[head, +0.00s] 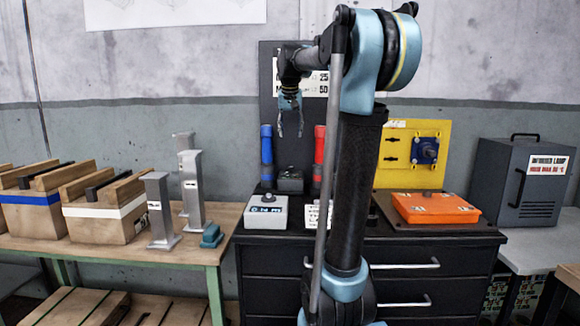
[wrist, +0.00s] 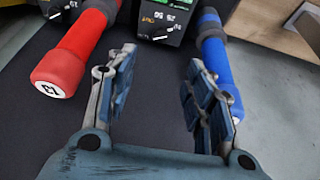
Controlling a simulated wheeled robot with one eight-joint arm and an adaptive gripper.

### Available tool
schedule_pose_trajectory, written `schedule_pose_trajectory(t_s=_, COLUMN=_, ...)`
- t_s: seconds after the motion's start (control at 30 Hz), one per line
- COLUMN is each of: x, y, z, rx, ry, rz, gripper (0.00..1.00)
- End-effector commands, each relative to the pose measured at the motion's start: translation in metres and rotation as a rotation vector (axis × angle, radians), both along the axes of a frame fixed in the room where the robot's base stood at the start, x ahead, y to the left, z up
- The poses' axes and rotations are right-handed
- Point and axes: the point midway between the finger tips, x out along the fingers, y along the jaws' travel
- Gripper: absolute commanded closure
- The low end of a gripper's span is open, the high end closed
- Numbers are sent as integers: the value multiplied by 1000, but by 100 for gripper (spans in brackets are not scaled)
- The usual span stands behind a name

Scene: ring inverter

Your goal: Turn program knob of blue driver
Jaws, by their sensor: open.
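The blue driver (head: 266,158) stands upright on the left of the dark back panel in the head view. In the wrist view the blue driver (wrist: 216,62) is to the right of my gripper (wrist: 161,58). A black unit (wrist: 165,20) with a green display and a dark knob (wrist: 160,37) with a white mark is beside it at the top edge, partly cut off. My gripper (head: 291,132) hangs open and empty in front of the panel, between the blue driver and the red driver (head: 319,158). It touches neither.
The red driver (wrist: 75,52) is left of my fingers in the wrist view, with another black unit (wrist: 58,8) behind it. An orange case (head: 437,207) lies on the dark cabinet (head: 270,262). A white box (head: 266,212) sits at its left front.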

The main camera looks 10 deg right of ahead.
Motion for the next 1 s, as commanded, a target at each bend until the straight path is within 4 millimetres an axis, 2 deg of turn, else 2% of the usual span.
schedule_pose_trajectory(t_s=0.23, x=11, y=-1, z=-22, rx=-1, ry=-1, rz=1, gripper=52)
schedule_pose_trajectory(t_s=0.8, x=48, y=-7, z=-115, rx=0, ry=-1, rz=2, gripper=52)
schedule_pose_trajectory(t_s=1.0, x=59, y=-9, z=-142, rx=0, ry=-1, rz=2, gripper=52)
